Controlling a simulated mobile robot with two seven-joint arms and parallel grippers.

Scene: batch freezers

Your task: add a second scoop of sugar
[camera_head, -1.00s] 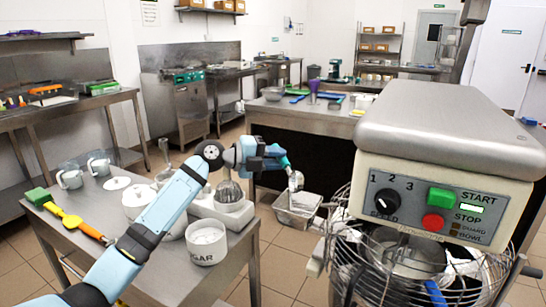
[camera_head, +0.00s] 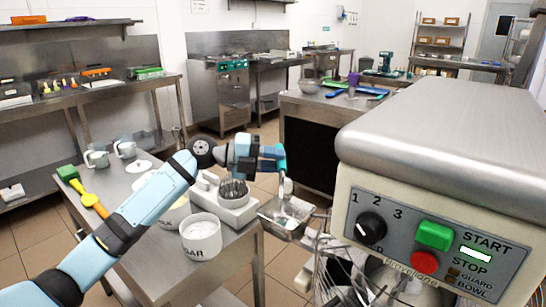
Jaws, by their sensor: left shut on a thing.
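My left gripper (camera_head: 270,157) is shut on the teal handle of a metal scoop (camera_head: 284,187). The scoop hangs steeply tilted over a rectangular metal chute (camera_head: 272,213) beside the mixer's wire guard. Pale patches show around the scoop's lower end and in the chute; I cannot tell sugar from glare. The white sugar tub (camera_head: 201,240), its label partly visible as "GAR", stands on the steel table to the left of the chute. The mixer (camera_head: 432,140) fills the right side. Its bowl (camera_head: 412,290) is partly hidden below the control panel. My right gripper is not in view.
Clear jugs (camera_head: 97,158) stand at the back. Floor shows between the tables.

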